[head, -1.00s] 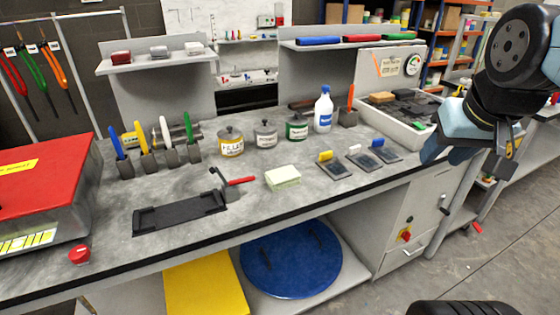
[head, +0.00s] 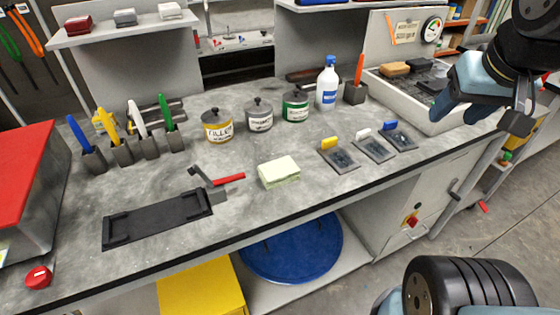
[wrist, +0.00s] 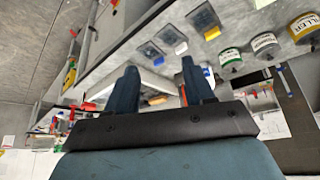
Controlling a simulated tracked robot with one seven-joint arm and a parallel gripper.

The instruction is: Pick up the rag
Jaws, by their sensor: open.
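The rag (head: 279,172) appears to be the pale yellow-green folded block lying flat on the grey workbench (head: 330,190), near its front edge. It lies right of the black clamp fixture (head: 158,220) and its red-handled lever, apart from both. My gripper (head: 515,118) is at the right of the head view, above the bench's right end and far from the rag. In the wrist view my gripper (wrist: 160,85) shows two separated dark fingers with nothing held between them. A pale patch at the top edge of the wrist view may be the rag; I cannot tell.
Three small trays with coloured tabs (head: 374,149) lie right of the rag. A white tray of blocks (head: 425,105) stands back right. A red-topped box (head: 25,190) is at left.

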